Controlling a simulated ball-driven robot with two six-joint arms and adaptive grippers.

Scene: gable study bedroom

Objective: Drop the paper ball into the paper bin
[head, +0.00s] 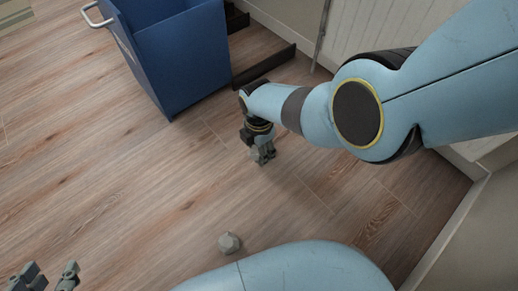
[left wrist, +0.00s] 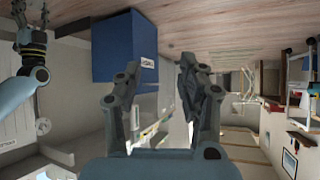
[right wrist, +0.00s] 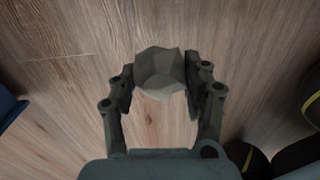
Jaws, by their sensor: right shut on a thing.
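A grey, faceted paper ball (right wrist: 160,73) is between the fingertips of my right gripper (right wrist: 160,85) in the right wrist view. That gripper is shut on it. In the head view, my right gripper (head: 262,153) points down over the wood floor, and its fingers partly hide the ball. A similar grey faceted ball (head: 229,243) lies on the floor nearer to me. The blue bin (head: 180,55) stands at the upper left of my right gripper, apart from it; it also shows in the left wrist view (left wrist: 122,48). My left gripper (head: 50,272) is open and empty at the lower left.
The bin has a white handle (head: 97,17) on its left side. Dark low rails (head: 264,63) lie right of the bin, near a white panelled wall (head: 385,28). Open wood floor (head: 90,150) spreads at left and centre.

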